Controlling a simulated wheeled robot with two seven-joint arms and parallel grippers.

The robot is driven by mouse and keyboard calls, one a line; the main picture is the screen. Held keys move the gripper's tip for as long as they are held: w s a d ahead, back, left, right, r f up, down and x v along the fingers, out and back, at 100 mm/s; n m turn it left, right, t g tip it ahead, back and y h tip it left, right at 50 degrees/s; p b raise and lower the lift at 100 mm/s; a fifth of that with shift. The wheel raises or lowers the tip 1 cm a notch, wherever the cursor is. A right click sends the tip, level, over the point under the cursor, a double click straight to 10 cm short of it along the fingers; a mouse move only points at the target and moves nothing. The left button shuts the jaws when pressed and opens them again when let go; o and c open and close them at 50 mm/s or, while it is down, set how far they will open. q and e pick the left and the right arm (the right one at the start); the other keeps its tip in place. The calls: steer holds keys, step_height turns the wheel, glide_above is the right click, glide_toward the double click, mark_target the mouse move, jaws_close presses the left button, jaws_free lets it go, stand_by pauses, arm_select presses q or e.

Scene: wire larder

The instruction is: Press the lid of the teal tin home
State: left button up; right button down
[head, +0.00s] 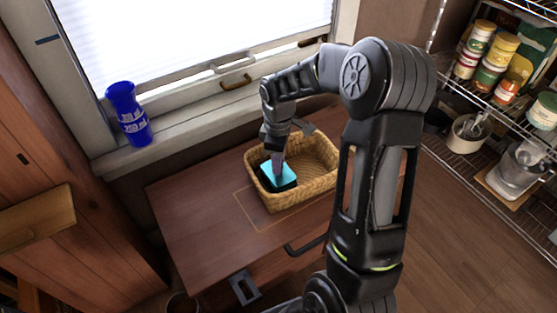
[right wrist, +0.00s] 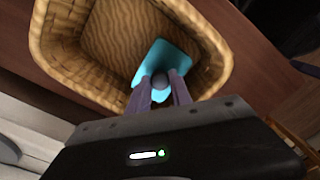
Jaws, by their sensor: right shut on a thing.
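The teal tin (head: 283,186) is inside a wicker basket, at its left front part. Its top is bright teal and the side below looks dark. My right gripper (head: 278,172) points down onto the top from above. In the right wrist view the teal lid (right wrist: 168,58) lies under my right gripper (right wrist: 160,88), whose two fingers close on a round dark knob (right wrist: 160,82) on it. The fingers and knob hide part of the lid. I cannot tell whether the lid sits level or fully down. My left gripper is not in view.
A blue cup (head: 127,113) stands on the windowsill. Wire shelves (head: 470,170) with jars and pots are at the right. The cabinet top's left part is clear.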

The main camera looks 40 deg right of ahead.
steer(key=shift+f, duration=0.6)
stand_by(0.8)
steer(key=c, duration=1.1)
jaws_free()
steer(key=shift+r+p, duration=0.6)
steer(key=shift+r, duration=3.3)
